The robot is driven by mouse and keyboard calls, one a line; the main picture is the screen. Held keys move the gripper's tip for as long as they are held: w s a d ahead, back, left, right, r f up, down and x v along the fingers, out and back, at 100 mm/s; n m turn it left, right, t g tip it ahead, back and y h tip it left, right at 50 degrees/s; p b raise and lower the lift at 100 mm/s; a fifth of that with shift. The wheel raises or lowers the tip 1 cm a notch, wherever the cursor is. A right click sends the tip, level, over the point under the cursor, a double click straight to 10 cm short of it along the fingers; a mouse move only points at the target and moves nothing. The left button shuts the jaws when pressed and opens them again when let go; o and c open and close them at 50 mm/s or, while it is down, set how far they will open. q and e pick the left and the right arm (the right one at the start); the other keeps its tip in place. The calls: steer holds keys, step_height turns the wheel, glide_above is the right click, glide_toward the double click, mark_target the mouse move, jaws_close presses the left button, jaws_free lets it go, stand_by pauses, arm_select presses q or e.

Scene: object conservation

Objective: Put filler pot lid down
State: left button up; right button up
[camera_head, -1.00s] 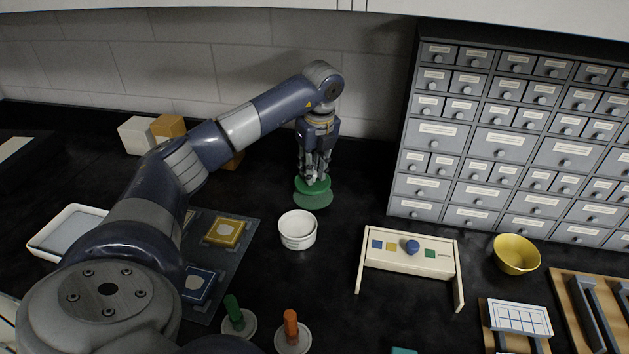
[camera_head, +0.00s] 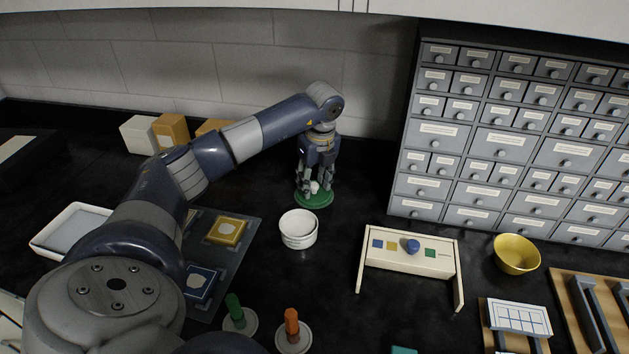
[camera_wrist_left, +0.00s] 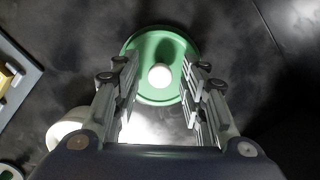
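The filler pot lid, a green disc (camera_head: 313,202) with a white knob (camera_wrist_left: 160,76), lies flat at counter level, behind the white pot. It also shows in the left wrist view (camera_wrist_left: 148,45). I cannot tell whether a separate green pad is under it. My left gripper (camera_head: 314,188) points down over the lid. Its fingers are spread on both sides of the knob, with a gap on each side, so it is open. The open white pot (camera_head: 298,232) stands nearer; part of it shows in the left wrist view (camera_wrist_left: 64,130). My right gripper is not in view.
A grey drawer cabinet (camera_head: 480,180) stands at the right. A cream stand (camera_head: 410,250) with a blue knob, a yellow bowl (camera_head: 517,255) and a wooden rack (camera_head: 590,300) are at the right. A grey board (camera_head: 235,250) with cards is at the left.

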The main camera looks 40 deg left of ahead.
mark_target(318, 195)
arm_select(q)
steer(key=shift+r, duration=0.25)
steer(key=shift+d+r, duration=0.1)
steer(key=shift+r, duration=0.3)
step_height(318, 195, up, 11)
steer(key=d, duration=0.1)
steer(key=shift+s+d+b, duration=0.25)
steer(key=shift+d+b, duration=0.05)
steer(key=shift+b, duration=0.1)
